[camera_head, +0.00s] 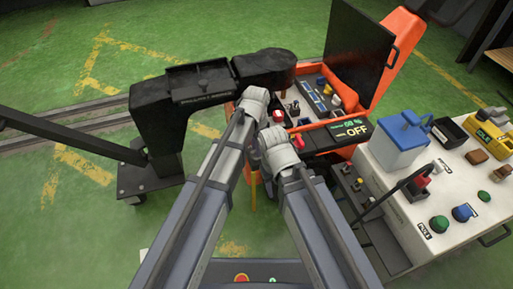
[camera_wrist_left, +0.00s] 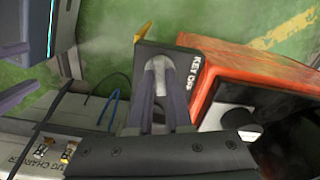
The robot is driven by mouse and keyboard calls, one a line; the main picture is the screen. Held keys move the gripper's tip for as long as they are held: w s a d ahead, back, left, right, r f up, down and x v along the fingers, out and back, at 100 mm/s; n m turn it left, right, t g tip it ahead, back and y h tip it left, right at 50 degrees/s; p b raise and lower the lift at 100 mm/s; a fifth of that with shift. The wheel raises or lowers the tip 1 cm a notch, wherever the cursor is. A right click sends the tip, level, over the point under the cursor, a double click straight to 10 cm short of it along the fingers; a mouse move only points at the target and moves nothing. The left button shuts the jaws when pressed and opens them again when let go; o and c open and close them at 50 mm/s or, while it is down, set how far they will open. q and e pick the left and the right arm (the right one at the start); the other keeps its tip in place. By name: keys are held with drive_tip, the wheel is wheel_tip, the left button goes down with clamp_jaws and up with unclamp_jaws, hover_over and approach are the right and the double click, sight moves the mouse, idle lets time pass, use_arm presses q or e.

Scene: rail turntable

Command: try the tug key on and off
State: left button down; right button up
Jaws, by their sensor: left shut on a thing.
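In the left wrist view my left gripper (camera_wrist_left: 158,100) points at a black key panel (camera_wrist_left: 185,62) marked KEY OFF. Its two dark fingers are shut on the tug key, at the panel's face; the fingers cover most of the key, so I cannot tell how deep it sits. In the head view the orange tug (camera_head: 400,50) stands with its black lid raised, and its display (camera_head: 350,128) reads OFF. My arms cover the key area and the fingertips there. My right gripper is hidden behind its own arm.
A white charger cart (camera_head: 400,220) with a blue box (camera_head: 400,135), black bins and coloured knobs stands on the right. A black crane-like arm (camera_head: 185,85) stands left of the tug. Green floor on the left is clear beyond the rails.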

use_arm(q)
drive_tip(key=shift+m, duration=1.6)
drive_tip(key=c, duration=0.8)
unclamp_jaws()
drive_tip(key=shift+c, duration=0.2)
wheel_tip(320, 180, up, 8)
drive_tip(key=p, duration=0.8)
drive_tip(key=shift+f, duration=0.1)
